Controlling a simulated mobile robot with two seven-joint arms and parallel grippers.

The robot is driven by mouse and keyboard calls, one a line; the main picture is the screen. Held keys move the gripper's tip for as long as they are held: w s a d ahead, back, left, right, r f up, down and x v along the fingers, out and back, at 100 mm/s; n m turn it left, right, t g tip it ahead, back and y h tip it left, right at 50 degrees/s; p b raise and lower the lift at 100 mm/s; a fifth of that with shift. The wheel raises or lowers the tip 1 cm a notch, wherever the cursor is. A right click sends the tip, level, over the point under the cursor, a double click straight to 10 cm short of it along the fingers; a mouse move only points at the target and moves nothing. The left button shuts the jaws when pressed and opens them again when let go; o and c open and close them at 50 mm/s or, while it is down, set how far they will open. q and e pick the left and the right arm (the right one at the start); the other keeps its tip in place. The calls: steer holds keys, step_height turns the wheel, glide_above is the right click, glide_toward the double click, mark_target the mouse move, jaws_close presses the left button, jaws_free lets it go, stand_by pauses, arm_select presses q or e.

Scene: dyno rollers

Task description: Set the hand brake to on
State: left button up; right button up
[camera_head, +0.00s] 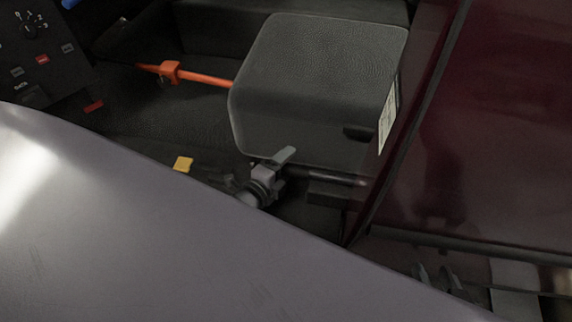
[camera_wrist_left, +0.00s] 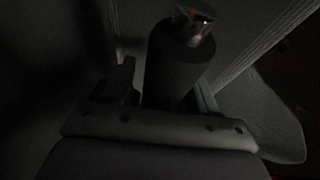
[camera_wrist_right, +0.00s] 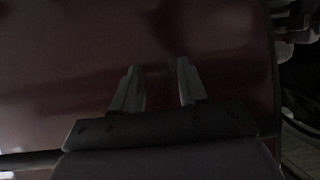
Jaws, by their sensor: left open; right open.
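The hand brake handle (camera_wrist_left: 175,70) is a thick dark cylinder with a shiny metal end in the left wrist view. It lies between the fingers of my left gripper (camera_wrist_left: 163,92), which is open around it; contact cannot be told in the dark. In the head view my left gripper (camera_head: 272,172) is small and partly hidden, at the front edge of the grey padded seat part. A black bar (camera_head: 335,177) runs right from it. My right gripper (camera_wrist_right: 157,88) is open and empty, in front of a dark red panel (camera_wrist_right: 80,70).
The padded seat part (camera_head: 315,85) stands behind the left gripper. An orange rod with a clamp (camera_head: 170,71) and a yellow piece (camera_head: 183,163) lie left of it. The dark red panel (camera_head: 490,140) fills the right. A large grey surface (camera_head: 150,240) blocks the lower left.

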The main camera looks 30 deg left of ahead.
arm_select(q)
steer(key=shift+w, duration=0.1)
arm_select(e)
steer(key=shift+a+r, duration=0.15)
steer(key=shift+r, duration=0.05)
arm_select(q)
jaws_close()
step_height(320, 180, up, 8)
steer(key=d+m+g+y+p, duration=0.1)
steer(key=m+y+p, duration=0.1)
steer(key=p, duration=0.8)
steer(key=shift+w+d+m+g, duration=0.3)
steer(key=shift+d+m, duration=0.1)
steer(key=shift+m, duration=0.5)
arm_select(e)
steer(key=shift+m+g+h, duration=0.6)
steer(key=shift+h, duration=0.1)
steer(key=d+r, duration=0.1)
steer(key=s+d, duration=0.1)
steer(key=d, duration=0.1)
steer(key=s+d+r, duration=0.1)
steer(key=shift+d+r, duration=0.3)
steer(key=shift+d, duration=0.1)
arm_select(q)
steer(key=shift+r, duration=0.1)
jaws_free()
steer(key=shift+s, duration=0.1)
